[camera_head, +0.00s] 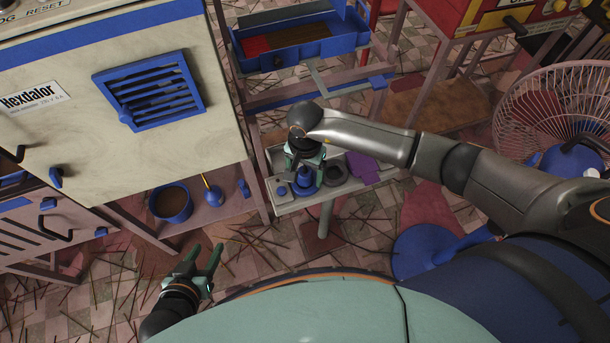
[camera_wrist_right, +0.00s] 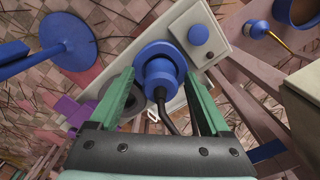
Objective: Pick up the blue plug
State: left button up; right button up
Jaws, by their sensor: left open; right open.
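The blue plug (camera_head: 305,184) stands on a narrow grey tray (camera_head: 292,207) under my right gripper (camera_head: 305,158). In the right wrist view the plug (camera_wrist_right: 158,72) is a round, stepped blue body with a dark cable. My right gripper (camera_wrist_right: 160,80) is open, with its green fingers on either side of the plug. I cannot tell whether the fingers touch it. My left gripper (camera_head: 207,262) is open and empty, low over the floor at the left.
A small grey box with a blue knob (camera_head: 282,190) sits beside the plug. A dark ring (camera_head: 335,176) and a purple piece (camera_head: 362,168) lie to its right. A cream cabinet (camera_head: 60,115) stands left, and a blue tray shelf (camera_head: 300,48) is behind. A fan (camera_head: 545,105) is at right.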

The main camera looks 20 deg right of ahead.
grip_shut()
dwell(0.6)
